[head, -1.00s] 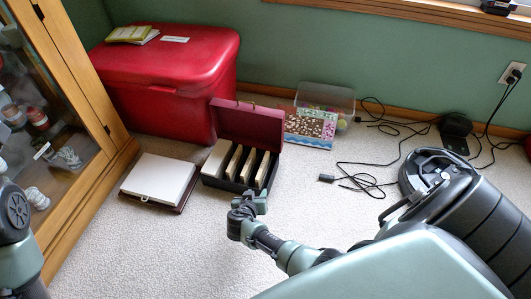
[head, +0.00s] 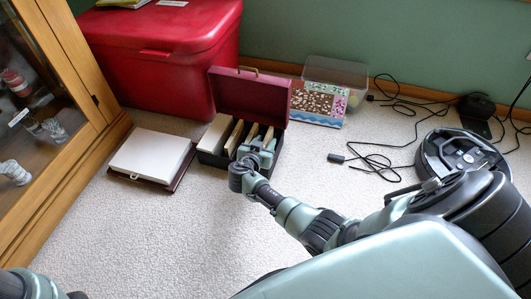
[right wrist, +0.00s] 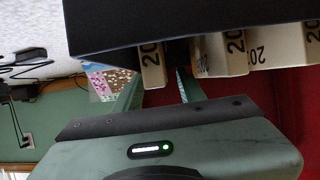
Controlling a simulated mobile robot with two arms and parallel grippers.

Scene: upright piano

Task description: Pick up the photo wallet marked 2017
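The dark red case (head: 247,100) stands open on the carpet with several upright cream photo wallets (head: 214,132) in its black lower part. My right gripper (head: 262,143) is at the right end of the case, over its front edge. In the right wrist view one wallet (right wrist: 152,66) shows between the two spread green fingers (right wrist: 160,92); I cannot tell whether they touch it. More wallets (right wrist: 222,60) stand to the right. Labels beginning with 20 show, but their last digits are cut off or hidden, so I cannot tell which reads 2017. My left gripper is out of view.
A white-topped flat box (head: 152,155) lies left of the case. A red chest (head: 165,55) stands behind. A clear bin (head: 337,72) and a patterned card (head: 318,103) are behind right. Black cables (head: 385,160) lie on the right. A wooden cabinet (head: 75,130) borders the left.

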